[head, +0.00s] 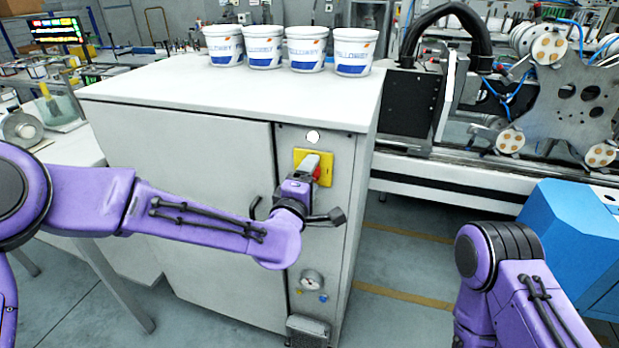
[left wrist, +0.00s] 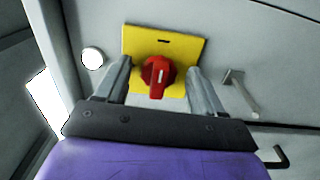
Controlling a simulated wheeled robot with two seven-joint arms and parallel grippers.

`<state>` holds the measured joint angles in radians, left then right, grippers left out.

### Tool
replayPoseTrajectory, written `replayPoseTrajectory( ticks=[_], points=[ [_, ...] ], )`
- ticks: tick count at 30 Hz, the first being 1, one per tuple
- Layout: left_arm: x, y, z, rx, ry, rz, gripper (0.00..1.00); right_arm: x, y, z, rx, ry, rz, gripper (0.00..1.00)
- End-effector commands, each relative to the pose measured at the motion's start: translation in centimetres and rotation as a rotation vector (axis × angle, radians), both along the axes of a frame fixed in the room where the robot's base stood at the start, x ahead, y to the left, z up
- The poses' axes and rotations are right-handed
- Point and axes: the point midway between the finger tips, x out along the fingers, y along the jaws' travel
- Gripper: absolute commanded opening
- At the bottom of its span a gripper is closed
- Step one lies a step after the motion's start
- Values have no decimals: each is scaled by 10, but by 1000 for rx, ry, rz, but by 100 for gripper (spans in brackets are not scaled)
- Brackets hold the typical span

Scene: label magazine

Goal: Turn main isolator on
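The main isolator is a red rotary knob (left wrist: 157,76) on a yellow plate (left wrist: 190,50), on the front of a grey cabinet (head: 200,165). In the head view the yellow plate (head: 326,172) shows near the cabinet's upper right, with the knob partly hidden by my gripper. My left gripper (left wrist: 160,82) is open, with one finger on each side of the knob. In the left wrist view gaps show between the fingers and the knob.
A round white lamp (head: 313,136) is above the plate. A gauge (head: 312,281) and small buttons are lower on the panel. Several white tubs (head: 306,50) stand on the cabinet top. A blue box (head: 575,235) is at the right; floor between is clear.

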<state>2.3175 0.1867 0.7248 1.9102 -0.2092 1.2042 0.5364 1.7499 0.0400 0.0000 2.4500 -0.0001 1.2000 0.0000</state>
Motion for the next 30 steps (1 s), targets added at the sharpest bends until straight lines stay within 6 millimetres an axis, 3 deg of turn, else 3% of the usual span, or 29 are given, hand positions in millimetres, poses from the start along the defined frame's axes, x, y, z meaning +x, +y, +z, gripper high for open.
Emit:
replayPoseTrajectory(
  ticks=[5, 12, 18, 30],
  points=[
    [-10, 3, 0, 0, -1, -1, 68, 0, 0, -4, 0, 0, 0, 0],
    [-64, 21, -2, 1, -1, -2, 68, 0, 0, -18, 0, 0, 0, 0],
    [-95, 31, -1, 0, 0, 0, 68, 0, 0, -23, 0, 0, 0, 0],
    [-100, 33, 0, 0, 0, 0, 68, 0, 0, -23, 0, 0, 0, 0]
  ],
)
